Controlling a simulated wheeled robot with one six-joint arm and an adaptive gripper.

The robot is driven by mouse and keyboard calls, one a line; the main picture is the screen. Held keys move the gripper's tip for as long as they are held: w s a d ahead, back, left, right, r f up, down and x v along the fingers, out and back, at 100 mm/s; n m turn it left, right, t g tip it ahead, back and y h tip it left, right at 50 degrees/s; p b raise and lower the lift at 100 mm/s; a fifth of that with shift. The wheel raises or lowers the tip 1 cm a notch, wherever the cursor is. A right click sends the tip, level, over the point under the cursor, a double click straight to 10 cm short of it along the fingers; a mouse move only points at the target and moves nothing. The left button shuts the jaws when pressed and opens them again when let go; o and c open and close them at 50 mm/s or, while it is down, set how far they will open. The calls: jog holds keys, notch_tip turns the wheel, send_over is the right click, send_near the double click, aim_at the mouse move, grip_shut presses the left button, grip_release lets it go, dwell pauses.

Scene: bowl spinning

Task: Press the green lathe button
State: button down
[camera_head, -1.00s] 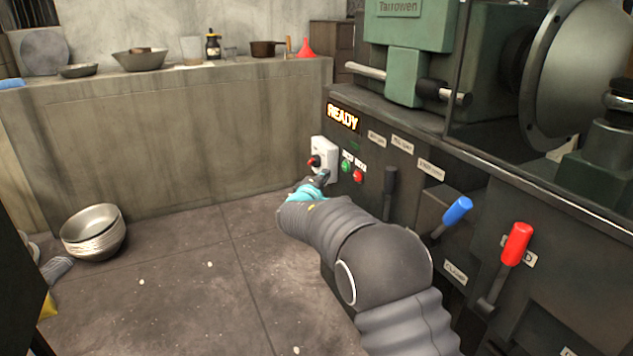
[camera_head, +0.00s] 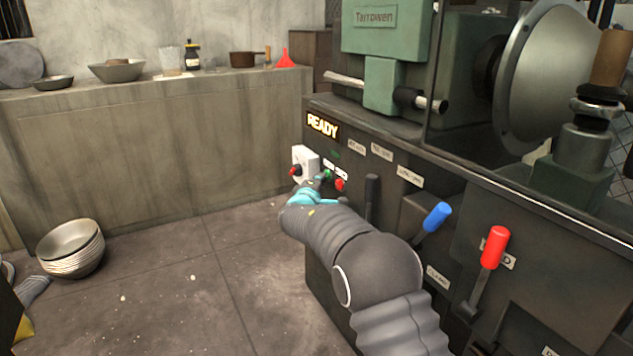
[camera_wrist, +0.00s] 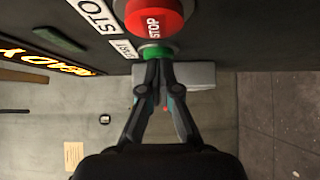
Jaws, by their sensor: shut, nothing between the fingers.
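The green lathe button (camera_head: 328,174) is on the dark front panel of the lathe (camera_head: 400,170), left of the red stop button (camera_head: 340,184). In the wrist view the green button (camera_wrist: 158,51) shows just past my fingertips, below the large red STOP button (camera_wrist: 155,18). My gripper (camera_head: 322,180) is shut and empty, its tips close together at the green button. In the wrist view the gripper tips (camera_wrist: 155,66) overlap the button's lower edge. I cannot tell for sure whether they touch it. A lit sign (camera_head: 322,124) reads READY.
A white box with a red knob (camera_head: 304,163) sits just left of the buttons. A dark lever (camera_head: 372,198), a blue-handled lever (camera_head: 437,216) and a red-handled lever (camera_head: 494,247) stick out to the right. Stacked bowls (camera_head: 70,248) stand on the floor at left. The middle floor is clear.

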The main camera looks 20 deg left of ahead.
jog(key=shift+w+d+b, duration=0.65)
jog(key=shift+d+b, duration=0.05)
jog(key=shift+b, duration=0.35)
jog(key=s+a+b, duration=0.2)
jog(key=s+a, duration=0.1)
jog(key=s, duration=1)
jog(key=shift+s+b, duration=0.3)
jog(key=shift+s, duration=0.05)
